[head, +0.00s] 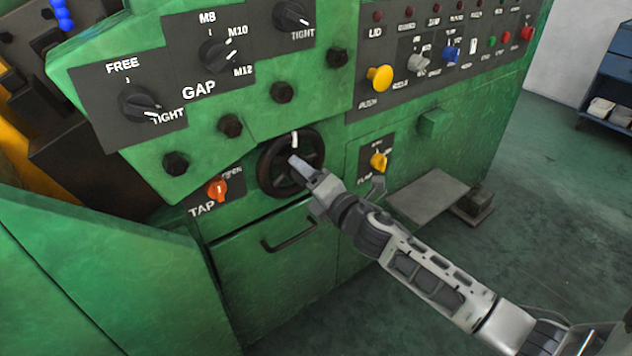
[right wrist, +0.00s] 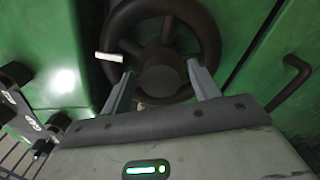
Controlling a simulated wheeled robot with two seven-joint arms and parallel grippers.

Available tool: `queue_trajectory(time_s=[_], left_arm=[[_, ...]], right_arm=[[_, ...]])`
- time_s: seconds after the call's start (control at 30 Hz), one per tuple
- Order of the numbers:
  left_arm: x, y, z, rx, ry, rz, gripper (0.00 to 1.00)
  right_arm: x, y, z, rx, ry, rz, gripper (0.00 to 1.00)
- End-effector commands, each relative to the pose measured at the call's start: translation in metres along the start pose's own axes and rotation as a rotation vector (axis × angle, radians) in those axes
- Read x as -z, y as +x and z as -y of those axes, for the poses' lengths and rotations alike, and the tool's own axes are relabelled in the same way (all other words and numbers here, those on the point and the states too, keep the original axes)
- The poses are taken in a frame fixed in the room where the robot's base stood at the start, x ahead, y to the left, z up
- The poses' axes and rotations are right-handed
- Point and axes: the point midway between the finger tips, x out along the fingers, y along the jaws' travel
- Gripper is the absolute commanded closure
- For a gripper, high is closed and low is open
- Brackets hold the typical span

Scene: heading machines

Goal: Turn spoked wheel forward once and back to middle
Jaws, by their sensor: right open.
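The spoked wheel (head: 268,170) is a dark handwheel with a white mark on its rim, set low on the green machine's front. In the head view the white mark (head: 295,139) is near the top of the rim. My right gripper (head: 296,163) is in front of the wheel. In the right wrist view the wheel (right wrist: 207,35) fills the upper middle, and the gripper's two fingers (right wrist: 160,88) stand apart, one on each side of the hub's lower part. I cannot tell whether they touch the wheel. My left gripper is not in view.
A red-orange tap knob (head: 217,190) is left of the wheel and a yellow knob (head: 378,161) is to its right. A drawer handle (head: 290,238) sticks out below the wheel. A grey step plate (head: 428,196) juts out at the right. Floor (head: 560,230) farther right is open.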

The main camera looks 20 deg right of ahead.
Motion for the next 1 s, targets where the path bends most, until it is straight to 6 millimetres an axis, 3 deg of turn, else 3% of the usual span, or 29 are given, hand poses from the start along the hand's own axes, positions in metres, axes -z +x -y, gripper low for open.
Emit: queue_trajectory(time_s=[0.17, 0.5, 0.7, 1.0], left_arm=[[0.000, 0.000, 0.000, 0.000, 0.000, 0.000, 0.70], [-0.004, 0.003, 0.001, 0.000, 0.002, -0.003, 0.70], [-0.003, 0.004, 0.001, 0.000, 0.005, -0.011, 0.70], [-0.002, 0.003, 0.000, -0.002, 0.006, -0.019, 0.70]], right_arm=[[0.001, -0.020, 0.001, 0.002, -0.001, -0.001, 0.39], [0.002, -0.099, 0.003, 0.005, 0.002, -0.003, 0.39], [0.001, -0.136, 0.001, 0.002, 0.000, -0.002, 0.39], [0.000, -0.158, 0.000, 0.000, 0.000, -0.001, 0.39]])
